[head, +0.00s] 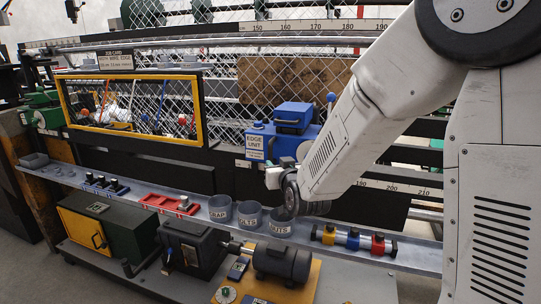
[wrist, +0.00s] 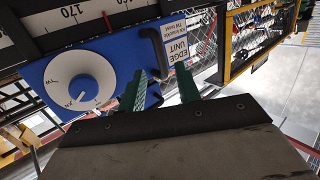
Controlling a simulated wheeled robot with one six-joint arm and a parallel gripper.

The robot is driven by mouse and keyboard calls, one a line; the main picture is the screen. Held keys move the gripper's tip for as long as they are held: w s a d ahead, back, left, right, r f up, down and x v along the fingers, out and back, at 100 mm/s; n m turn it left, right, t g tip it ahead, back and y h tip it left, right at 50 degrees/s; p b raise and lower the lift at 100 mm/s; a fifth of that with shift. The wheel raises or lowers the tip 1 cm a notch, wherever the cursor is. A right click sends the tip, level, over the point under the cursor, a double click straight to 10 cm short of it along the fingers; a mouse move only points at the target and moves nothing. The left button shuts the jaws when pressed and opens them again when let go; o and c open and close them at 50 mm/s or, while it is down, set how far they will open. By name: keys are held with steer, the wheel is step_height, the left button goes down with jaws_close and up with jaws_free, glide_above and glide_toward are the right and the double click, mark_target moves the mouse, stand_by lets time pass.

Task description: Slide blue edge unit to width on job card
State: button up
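The blue edge unit (head: 290,128) sits on the rail of the weaving machine, with a white "EDGE UNIT" label and a blue ball-topped lever. In the wrist view the edge unit (wrist: 112,65) fills the upper left, with a white dial (wrist: 78,84) and a black handle (wrist: 152,44). My gripper (wrist: 163,75) is open, its two green fingers apart just in front of the unit, close to the handle. I cannot tell whether they touch it. In the head view my gripper (head: 276,176) is partly hidden by my arm. The job card (head: 115,60) hangs upper left, its small text hard to read.
A numbered scale (head: 310,26) runs along the top rail, and another lower one (head: 395,188) continues behind my arm. A yellow-framed window (head: 200,110) stands left of the unit. Below, a grey shelf (head: 140,190) carries clear cups (head: 250,215) and coloured parts.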

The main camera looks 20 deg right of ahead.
mark_target(271, 155)
steer(key=shift+t, duration=0.6)
steer(key=w, duration=0.8)
steer(key=shift+w+d, duration=0.15)
steer(key=shift+w, duration=0.2)
jaws_close()
